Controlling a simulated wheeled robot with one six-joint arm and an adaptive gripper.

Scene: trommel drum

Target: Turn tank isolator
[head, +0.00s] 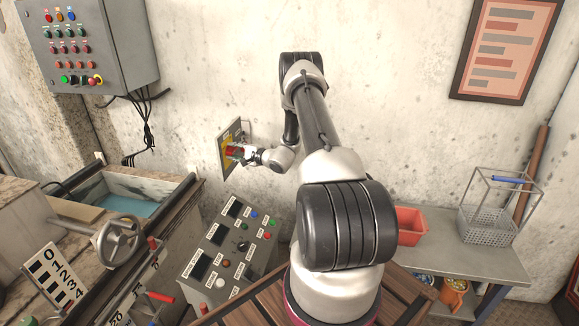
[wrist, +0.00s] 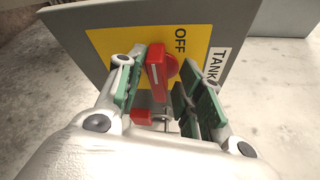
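The tank isolator (head: 228,135) is a grey plate with a yellow face, mounted on the wall left of my arm. In the wrist view its yellow face (wrist: 203,42) reads OFF, beside a white TANK label (wrist: 218,62). Its red handle (wrist: 157,72) stands out from the face, with a red round hub behind it. My gripper (wrist: 163,88) is open, one green-padded finger on each side of the handle. The left finger is nearer to it; a gap shows on the right. In the head view my gripper (head: 247,154) partly covers the isolator.
A control box (head: 88,42) with coloured buttons hangs at upper left, cables below. A sloped control panel (head: 225,250) stands below the isolator. A handwheel (head: 118,240) and water trough (head: 133,190) are at left. A bench (head: 465,258) at right holds a red bin (head: 410,226) and wire basket (head: 492,222).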

